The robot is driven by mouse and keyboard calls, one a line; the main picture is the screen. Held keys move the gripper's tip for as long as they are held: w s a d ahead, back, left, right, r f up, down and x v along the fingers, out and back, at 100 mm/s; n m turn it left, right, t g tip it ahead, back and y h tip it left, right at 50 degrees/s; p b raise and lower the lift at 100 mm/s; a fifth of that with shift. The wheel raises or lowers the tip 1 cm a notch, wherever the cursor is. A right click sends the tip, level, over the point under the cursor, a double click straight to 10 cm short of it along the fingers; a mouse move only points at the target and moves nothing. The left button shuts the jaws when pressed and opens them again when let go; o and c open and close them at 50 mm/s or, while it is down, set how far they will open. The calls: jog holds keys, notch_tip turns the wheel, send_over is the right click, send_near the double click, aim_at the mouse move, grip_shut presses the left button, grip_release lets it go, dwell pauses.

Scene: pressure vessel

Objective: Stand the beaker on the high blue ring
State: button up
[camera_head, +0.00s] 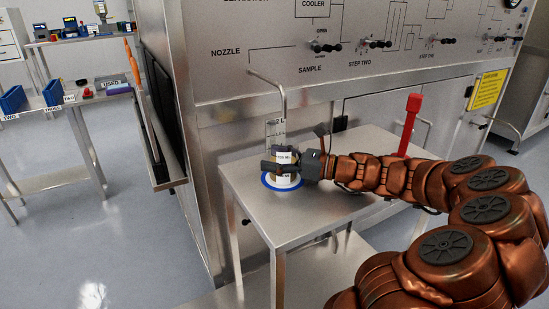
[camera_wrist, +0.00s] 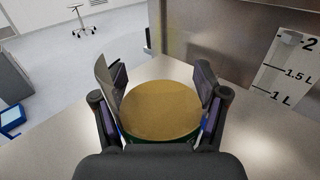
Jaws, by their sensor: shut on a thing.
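The blue ring (camera_head: 267,183) lies flat on the table top around the beaker's foot. Whether the foot touches the surface is hard to tell. The fingers hide part of the beaker.
The nozzle pipe (camera_head: 284,100) hangs just above. A red upright handle (camera_head: 410,122) rises behind my arm.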

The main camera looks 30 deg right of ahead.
jog(key=o, duration=1.2)
jog(key=shift+c, duration=0.2)
jog(key=p+v, duration=0.1)
jog(key=v, duration=1)
jog(key=shift+r, duration=0.15)
jog(key=shift+s+d+p, duration=0.25)
jog(key=shift+s+p, duration=0.05)
jog(key=shift+s, duration=0.15)
